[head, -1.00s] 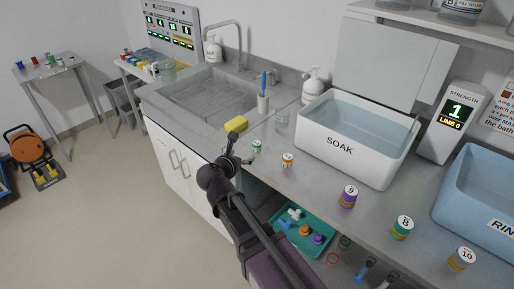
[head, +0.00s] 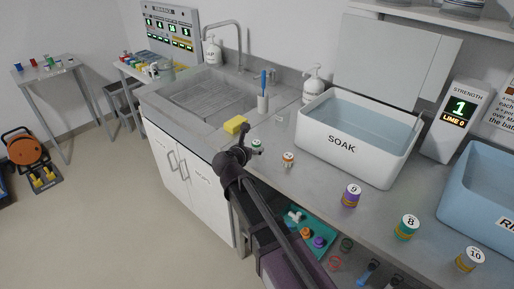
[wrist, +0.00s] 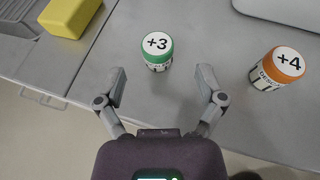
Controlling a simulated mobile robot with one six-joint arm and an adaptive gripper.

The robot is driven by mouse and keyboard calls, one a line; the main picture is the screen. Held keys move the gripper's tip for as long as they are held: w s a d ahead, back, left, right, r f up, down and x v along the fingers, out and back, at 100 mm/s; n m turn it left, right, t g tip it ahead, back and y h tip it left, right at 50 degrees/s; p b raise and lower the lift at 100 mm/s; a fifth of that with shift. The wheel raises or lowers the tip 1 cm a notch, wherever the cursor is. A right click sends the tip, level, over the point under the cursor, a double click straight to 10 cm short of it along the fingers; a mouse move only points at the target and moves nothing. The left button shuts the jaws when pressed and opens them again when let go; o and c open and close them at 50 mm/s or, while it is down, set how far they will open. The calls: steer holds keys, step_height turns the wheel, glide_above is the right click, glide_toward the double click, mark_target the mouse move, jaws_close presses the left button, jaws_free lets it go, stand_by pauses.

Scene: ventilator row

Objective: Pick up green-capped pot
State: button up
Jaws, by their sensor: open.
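The green-capped pot (wrist: 157,52) is small, pale-bodied and marked "+3" on its lid. It stands upright on the grey counter and also shows in the head view (head: 257,145), just beyond my gripper (head: 244,155). In the wrist view my gripper (wrist: 162,76) is open and empty. Its two fingers lie on the near side of the pot, one toward its left and one toward its right, with the pot a little ahead of the gap. I see no contact with it.
An orange-capped "+4" pot (wrist: 277,68) stands to the right. A yellow sponge (wrist: 70,15) lies to the left, by the sink (head: 207,100). The white SOAK tub (head: 343,147) stands behind to the right. The counter's front edge is close to my gripper.

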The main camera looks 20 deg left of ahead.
mark_target(256, 143)
steer(key=shift+w, duration=0.1)
steer(key=shift+b+x, duration=0.95)
steer(key=shift+x, duration=1.6)
steer(key=shift+a, duration=0.1)
steer(key=shift+r, duration=0.1)
jaws_close()
steer(key=shift+r, duration=0.1)
step_height(256, 143, up, 3)
steer(key=p, duration=0.3)
steer(key=shift+r+p, duration=0.25)
steer(key=shift+p, duration=0.15)
steer(key=s+d, duration=0.4)
steer(key=s, duration=0.3)
steer(key=s+d+r+p, duration=0.1)
steer(key=s+d, duration=0.3)
steer(key=s, duration=0.3)
steer(key=shift+r, duration=0.1)
